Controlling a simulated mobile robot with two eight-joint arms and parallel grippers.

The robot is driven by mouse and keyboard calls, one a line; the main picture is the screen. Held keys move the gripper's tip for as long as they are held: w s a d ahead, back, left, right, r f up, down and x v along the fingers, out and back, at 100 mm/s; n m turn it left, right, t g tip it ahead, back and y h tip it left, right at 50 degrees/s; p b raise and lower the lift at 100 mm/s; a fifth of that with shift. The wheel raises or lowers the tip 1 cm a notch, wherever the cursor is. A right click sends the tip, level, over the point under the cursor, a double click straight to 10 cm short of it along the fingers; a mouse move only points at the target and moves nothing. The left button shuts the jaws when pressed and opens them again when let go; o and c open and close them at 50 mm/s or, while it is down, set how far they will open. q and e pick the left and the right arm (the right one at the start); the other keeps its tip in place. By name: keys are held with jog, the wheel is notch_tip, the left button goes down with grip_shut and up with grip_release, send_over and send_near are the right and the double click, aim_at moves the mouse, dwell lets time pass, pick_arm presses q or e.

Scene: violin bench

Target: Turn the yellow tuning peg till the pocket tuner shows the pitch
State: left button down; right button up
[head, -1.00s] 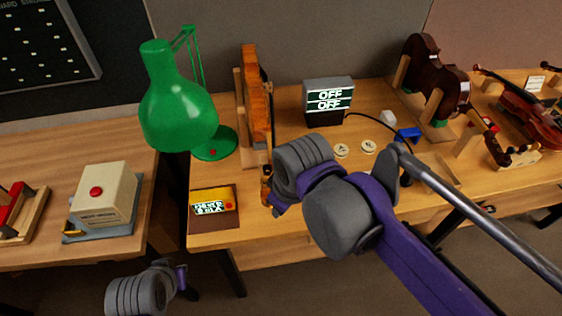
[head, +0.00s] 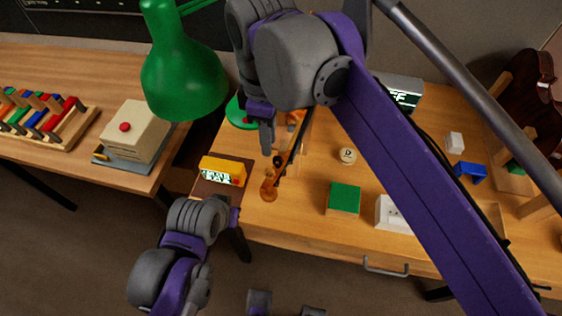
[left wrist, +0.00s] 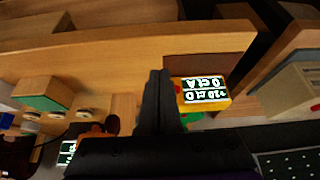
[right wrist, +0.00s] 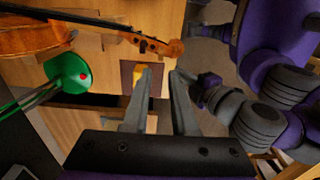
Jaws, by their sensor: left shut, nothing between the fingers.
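The pocket tuner (head: 222,170) is yellow with a lit display, on a brown pad left of the violin's scroll (head: 270,190). It shows upside down in the left wrist view (left wrist: 203,90); I cannot read it surely. In the right wrist view the scroll (right wrist: 172,49) and dark pegs show, but I cannot pick out the yellow peg. My right gripper (right wrist: 163,75) is open and empty, its fingers pointing toward the pad and the scroll. My left gripper (left wrist: 158,75) is shut and empty, near the tuner.
A green lamp (head: 180,75) stands left of the violin. A green block (head: 343,198), a white box (head: 390,212) and a blue piece (head: 470,171) lie to the right. The display box (head: 403,92) is partly hidden by my right arm. A side table (head: 50,165) is at left.

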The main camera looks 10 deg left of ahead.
aim_at(269, 169)
notch_tip(269, 169, down, 10)
jog(key=shift+s+a+f+b, duration=0.1)
jog(key=shift+f+b, duration=0.15)
jog(key=shift+b, duration=0.1)
grip_shut()
